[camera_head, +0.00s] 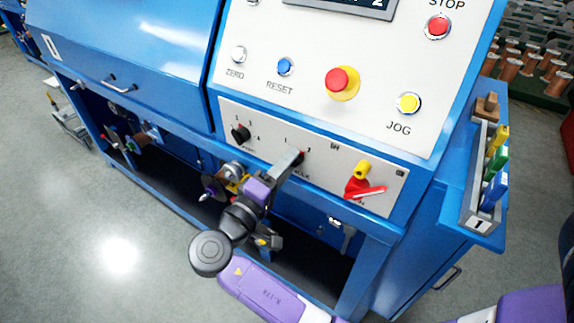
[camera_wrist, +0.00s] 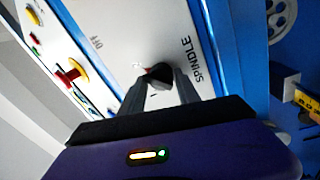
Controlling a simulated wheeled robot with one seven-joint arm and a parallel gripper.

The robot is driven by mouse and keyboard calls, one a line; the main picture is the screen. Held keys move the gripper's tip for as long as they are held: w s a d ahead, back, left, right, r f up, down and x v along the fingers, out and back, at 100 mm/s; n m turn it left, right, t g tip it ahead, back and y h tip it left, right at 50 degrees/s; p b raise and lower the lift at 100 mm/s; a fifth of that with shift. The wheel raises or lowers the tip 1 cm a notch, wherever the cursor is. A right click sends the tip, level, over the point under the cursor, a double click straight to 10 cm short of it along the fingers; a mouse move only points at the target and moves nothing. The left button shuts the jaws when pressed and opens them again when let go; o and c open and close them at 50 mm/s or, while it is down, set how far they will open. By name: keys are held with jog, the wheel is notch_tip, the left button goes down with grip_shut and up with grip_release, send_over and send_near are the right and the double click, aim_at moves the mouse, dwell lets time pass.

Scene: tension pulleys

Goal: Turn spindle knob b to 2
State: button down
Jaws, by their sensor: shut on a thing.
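The spindle knob is a small dark knob on the white lower panel strip. In the wrist view the knob (camera_wrist: 160,74) sits between the two grey fingers, beside the SPINDLE label. My gripper (camera_head: 293,158) is shut on it, and in the wrist view my gripper (camera_wrist: 161,84) holds it from both sides. The exact pointer direction cannot be made out.
A similar black knob (camera_head: 240,133) sits to the left on the strip. A red handle (camera_head: 364,188) with a yellow padlock-like piece (camera_head: 362,169) is to the right. Above are a red emergency button (camera_head: 338,81) and a yellow JOG button (camera_head: 408,102). A tool rack (camera_head: 482,180) hangs at the right.

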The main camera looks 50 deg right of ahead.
jog(key=shift+s+f, duration=0.25)
jog(key=shift+f, duration=0.15)
jog(key=c, duration=1)
grip_release()
jog(key=shift+o, duration=0.2)
jog(key=shift+r, duration=0.1)
jog(key=shift+w, duration=0.1)
jog(key=a, duration=0.7)
jog(key=shift+s+a+f+b, duration=0.2)
jog(key=shift+a+f+b, duration=0.1)
jog(key=shift+a+b, duration=0.1)
